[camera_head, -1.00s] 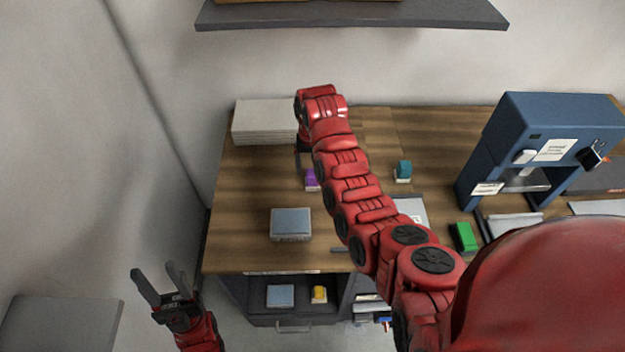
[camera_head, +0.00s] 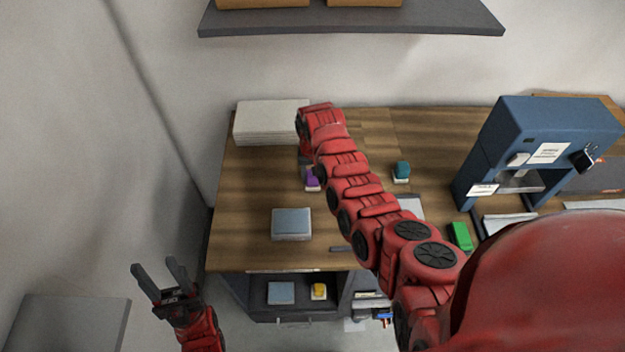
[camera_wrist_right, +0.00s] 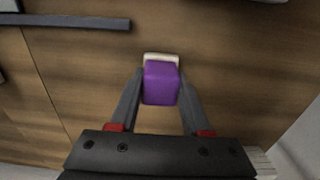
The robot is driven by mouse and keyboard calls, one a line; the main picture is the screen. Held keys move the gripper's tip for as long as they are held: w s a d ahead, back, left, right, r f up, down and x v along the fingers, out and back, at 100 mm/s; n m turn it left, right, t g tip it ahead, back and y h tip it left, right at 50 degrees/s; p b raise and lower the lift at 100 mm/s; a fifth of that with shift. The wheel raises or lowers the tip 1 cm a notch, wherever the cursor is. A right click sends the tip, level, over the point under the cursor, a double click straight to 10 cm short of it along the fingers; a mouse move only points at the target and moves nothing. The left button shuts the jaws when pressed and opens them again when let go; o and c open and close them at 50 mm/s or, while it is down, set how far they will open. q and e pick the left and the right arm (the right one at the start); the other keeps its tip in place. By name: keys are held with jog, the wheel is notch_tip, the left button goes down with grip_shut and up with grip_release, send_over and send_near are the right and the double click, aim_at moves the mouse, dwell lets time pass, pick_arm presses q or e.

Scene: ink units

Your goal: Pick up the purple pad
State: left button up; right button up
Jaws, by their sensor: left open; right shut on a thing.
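The purple pad (camera_wrist_right: 161,84) is a small purple block with a pale base edge showing, seen in the right wrist view between the fingertips of my right gripper (camera_wrist_right: 160,92). The two fingers are shut on its sides. In the head view the purple pad (camera_head: 312,181) shows at the back left of the wooden desk, partly hidden by my right arm; that view does not clearly show whether it touches the desk. My left gripper (camera_head: 162,279) is open and empty, off the desk's left front side.
A paper stack (camera_head: 262,122) lies at the back left of the desk (camera_head: 245,185). A grey-blue box (camera_head: 291,223) sits near the front. A teal pad (camera_head: 402,171) and a green pad (camera_head: 460,236) stand right of my arm. A blue press (camera_head: 545,135) stands at right, under no shelf.

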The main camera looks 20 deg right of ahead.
grip_shut()
jog(key=shift+r, duration=0.1)
jog(key=shift+w+r+b, duration=0.1)
jog(key=shift+r+b, duration=0.3)
jog(key=shift+b, duration=0.1)
notch_tip(320, 180, up, 2)
jog(key=shift+r+b, duration=0.1)
jog(key=shift+b, duration=1)
jog(key=s+p, duration=0.1)
jog(key=p, duration=0.1)
jog(key=s+d+r+p, duration=0.1)
jog(key=s, duration=0.1)
jog(key=s+p, duration=0.2)
jog(key=shift+d+r+p, duration=0.3)
jog(key=shift+d+r, duration=0.05)
jog(key=s+d+p, duration=0.1)
jog(key=s, duration=0.2)
jog(key=s+d+p, duration=0.1)
jog(key=s+p, duration=0.1)
jog(key=s, duration=0.1)
jog(key=s+d+p, duration=0.1)
jog(key=s, duration=0.2)
jog(key=shift+d, duration=0.2)
jog(key=shift+s+d+r+p, duration=0.1)
jog(key=shift+s+d+p, duration=0.25)
jog(key=shift+s, duration=0.25)
